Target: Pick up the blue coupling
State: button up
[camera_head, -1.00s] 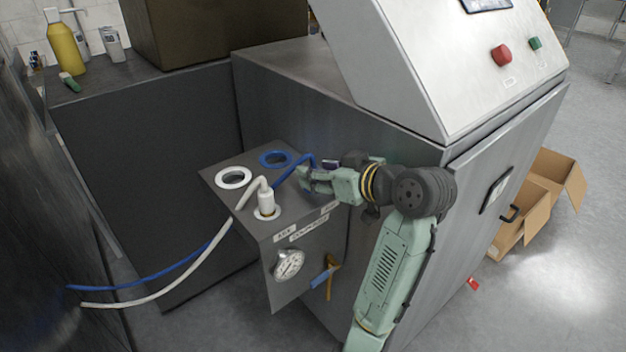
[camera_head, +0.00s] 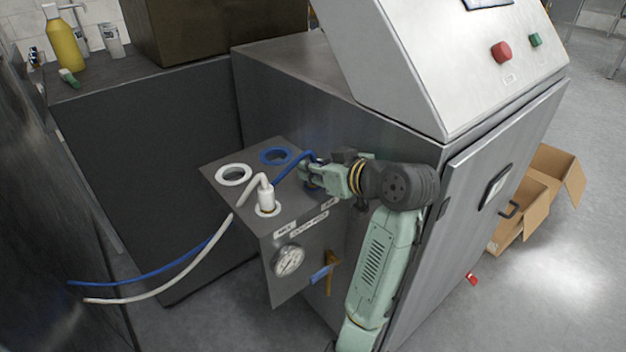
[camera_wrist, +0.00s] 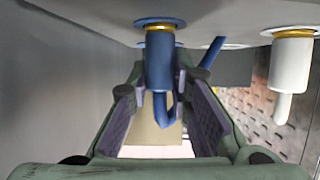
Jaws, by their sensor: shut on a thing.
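The blue coupling (camera_wrist: 159,62) shows in the wrist view with a gold ring at one end, against a blue collar on the grey panel. My gripper (camera_wrist: 160,80) has its finger pads on both sides of it and is shut on it. In the head view my gripper (camera_head: 312,174) is at the right part of the port box top and mostly hides the coupling. A blue hose (camera_head: 291,168) runs to the coupling. Whether the coupling is still seated in its port cannot be told.
The white coupling (camera_head: 266,198) stands upright in its port on the port box (camera_head: 298,245). A white ring port (camera_head: 234,175) and a blue ring port (camera_head: 276,156) look empty. The washer cabinet (camera_head: 300,95) stands close behind my gripper. A gauge (camera_head: 289,260) is on the box front.

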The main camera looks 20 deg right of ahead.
grip_shut()
jog(key=shift+r, duration=0.1)
